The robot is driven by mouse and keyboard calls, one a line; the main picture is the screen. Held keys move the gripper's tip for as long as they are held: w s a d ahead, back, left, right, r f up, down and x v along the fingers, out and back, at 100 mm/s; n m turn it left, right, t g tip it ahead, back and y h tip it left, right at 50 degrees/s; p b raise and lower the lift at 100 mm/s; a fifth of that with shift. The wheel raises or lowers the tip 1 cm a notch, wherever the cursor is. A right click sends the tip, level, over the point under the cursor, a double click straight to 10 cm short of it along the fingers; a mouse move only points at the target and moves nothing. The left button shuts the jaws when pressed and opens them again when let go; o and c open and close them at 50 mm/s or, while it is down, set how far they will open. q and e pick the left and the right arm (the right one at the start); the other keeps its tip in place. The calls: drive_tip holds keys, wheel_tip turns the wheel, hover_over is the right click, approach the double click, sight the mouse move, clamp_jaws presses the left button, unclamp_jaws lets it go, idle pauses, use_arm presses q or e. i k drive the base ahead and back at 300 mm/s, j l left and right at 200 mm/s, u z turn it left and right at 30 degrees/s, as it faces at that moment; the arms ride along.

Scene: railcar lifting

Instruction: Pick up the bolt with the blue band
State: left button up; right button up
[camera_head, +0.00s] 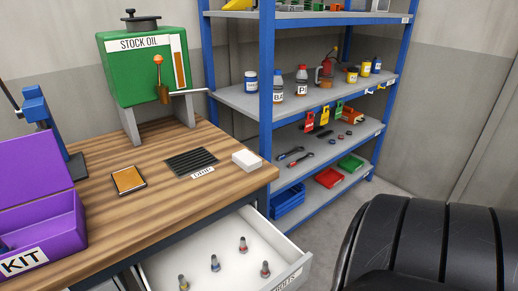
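The bolt with the blue band (214,264) stands upright in the open white drawer (190,249), left of the drawer's middle. Several similar bolts stand apart from it in the drawer. One with a yellowish band (184,283) is nearer and to the left. Bolts with reddish bands stand farther back (242,245) and to the right (265,269). Neither of my grippers is in view. The drawer's near left part is cut off by the picture's lower edge.
The wooden bench (100,209) above the drawer carries a purple kit box (40,222), a green oil tank (141,68) and a white block (246,160). A blue-framed shelf (265,104) stands behind. A large dark ribbed shape (426,244) fills the lower right.

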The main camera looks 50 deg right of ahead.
sight(215, 267)
drive_tip(key=i+z, duration=0.1)
drive_tip(key=z, duration=1.6)
drive_tip(key=i+j+z, duration=0.15)
drive_tip(key=j, duration=0.3)
drive_tip(key=j+z, duration=0.15)
drive_tip(key=j, duration=0.3)
